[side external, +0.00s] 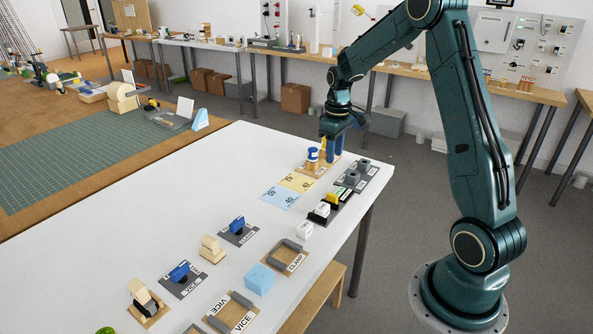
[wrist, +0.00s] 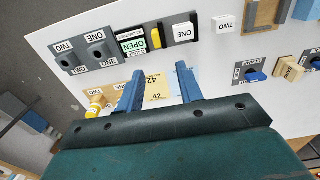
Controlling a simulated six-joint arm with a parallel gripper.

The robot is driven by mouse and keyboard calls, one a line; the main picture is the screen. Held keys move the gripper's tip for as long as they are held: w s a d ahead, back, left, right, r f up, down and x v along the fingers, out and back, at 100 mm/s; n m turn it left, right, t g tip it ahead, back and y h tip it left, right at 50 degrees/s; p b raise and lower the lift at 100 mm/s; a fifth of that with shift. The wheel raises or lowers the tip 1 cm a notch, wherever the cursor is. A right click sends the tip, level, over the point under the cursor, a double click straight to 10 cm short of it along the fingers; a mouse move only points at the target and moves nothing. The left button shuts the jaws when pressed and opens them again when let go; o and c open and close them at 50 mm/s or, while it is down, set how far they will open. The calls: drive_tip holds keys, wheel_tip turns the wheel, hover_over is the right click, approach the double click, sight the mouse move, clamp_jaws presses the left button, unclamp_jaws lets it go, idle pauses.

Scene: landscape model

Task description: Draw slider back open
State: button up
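A dark sliding unit shows in the wrist view, with a yellow handle (wrist: 156,38), a green OPEN label (wrist: 133,46) on one side and a white block (wrist: 183,33) marked ONE on the other. In the side external view its yellow part (side external: 333,197) and white block (side external: 322,210) sit on a black base near the table's right edge. I cannot tell exactly how far the slider is shifted. My gripper (side external: 334,160) points down, behind this unit, beside a wooden board of knobs. In the wrist view its blue fingers (wrist: 160,61) are apart with nothing between them.
The board with a blue-and-white knob (side external: 313,155) stands beside my fingers. Grey socket blocks (side external: 353,178) stand behind the slider unit; a loose white block (side external: 304,230) lies in front. Yellow and blue number cards (side external: 280,197) lie flat.

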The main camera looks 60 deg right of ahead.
sight(332, 194)
drive_tip(key=shift+d+f, duration=0.5)
drive_tip(key=shift+f, duration=0.1)
drive_tip(key=shift+f, duration=0.1)
wheel_tip(332, 194, down, 14)
drive_tip(key=shift+r, duration=0.25)
idle(0.4)
clamp_jaws()
